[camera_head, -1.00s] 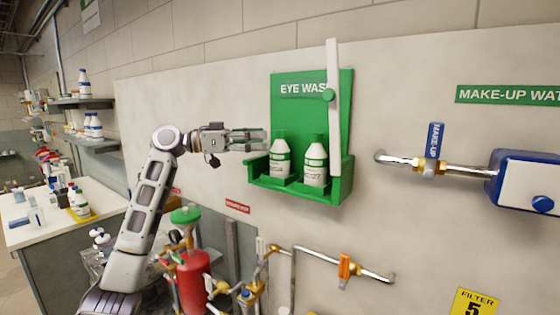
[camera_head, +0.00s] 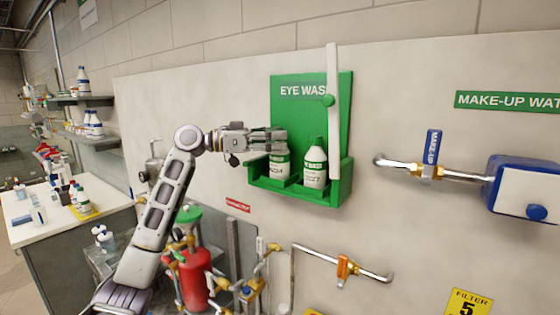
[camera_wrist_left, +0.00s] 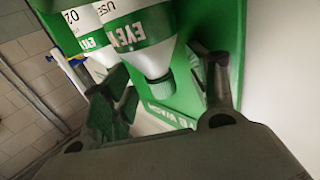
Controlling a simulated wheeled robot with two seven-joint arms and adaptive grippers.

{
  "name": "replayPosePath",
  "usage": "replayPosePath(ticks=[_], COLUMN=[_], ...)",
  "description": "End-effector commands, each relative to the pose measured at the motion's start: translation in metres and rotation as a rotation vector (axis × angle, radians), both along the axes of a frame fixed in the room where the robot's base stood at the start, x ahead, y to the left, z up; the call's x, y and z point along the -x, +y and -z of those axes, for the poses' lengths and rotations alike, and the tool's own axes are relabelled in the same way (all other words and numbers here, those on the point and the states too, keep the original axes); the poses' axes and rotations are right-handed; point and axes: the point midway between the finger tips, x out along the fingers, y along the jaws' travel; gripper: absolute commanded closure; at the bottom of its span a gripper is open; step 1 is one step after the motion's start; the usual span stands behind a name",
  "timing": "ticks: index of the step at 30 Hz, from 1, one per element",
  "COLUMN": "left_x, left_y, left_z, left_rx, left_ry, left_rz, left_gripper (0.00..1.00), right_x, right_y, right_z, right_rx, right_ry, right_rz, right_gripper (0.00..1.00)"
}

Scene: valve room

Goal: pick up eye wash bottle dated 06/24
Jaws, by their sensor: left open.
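Two white eye wash bottles with green caps and labels stand upright in the green eye wash holder (camera_head: 342,110). The left bottle (camera_head: 279,172) has a small date that seems to end in 24; it is hard to read. The right bottle (camera_head: 314,165) has a date that I cannot read surely. My left gripper (camera_head: 277,140) is open at the top of the left bottle and hides its cap. In the left wrist view, the gripper (camera_wrist_left: 160,98) has its fingers either side of a bottle's green cap (camera_wrist_left: 156,88), with no clear contact. My right gripper is out of view.
A white bar (camera_head: 333,120) stands upright in front of the holder's right side. A blue make-up valve lever (camera_head: 432,145) and pipe lie to the right. A red cylinder (camera_head: 195,278) and piping sit below. The wall between holder and valve is clear.

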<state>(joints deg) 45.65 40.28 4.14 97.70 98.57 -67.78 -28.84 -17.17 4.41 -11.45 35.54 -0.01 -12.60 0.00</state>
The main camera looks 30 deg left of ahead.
Motion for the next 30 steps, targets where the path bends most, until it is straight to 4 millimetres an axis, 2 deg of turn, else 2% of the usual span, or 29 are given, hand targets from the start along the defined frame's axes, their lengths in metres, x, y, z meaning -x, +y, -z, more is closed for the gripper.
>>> replayPosePath(ticks=[11, 25, 30], left_x=[0.0001, 0.0002, 0.0004], left_y=[0.0003, 0.0004, 0.0005], left_z=[0.0005, 0.0005, -0.0003], left_rx=[0.0, 0.0, 0.0], left_ry=[0.0, 0.0, -0.001], left_rz=[0.0, 0.0, -0.001], left_gripper=[0.41, 1.0, 1.0], right_x=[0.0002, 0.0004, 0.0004], right_y=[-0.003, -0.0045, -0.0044], right_z=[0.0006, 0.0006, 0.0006], right_rx=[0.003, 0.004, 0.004], right_ry=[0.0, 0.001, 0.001], right_rz=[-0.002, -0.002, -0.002], right_gripper=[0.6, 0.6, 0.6])
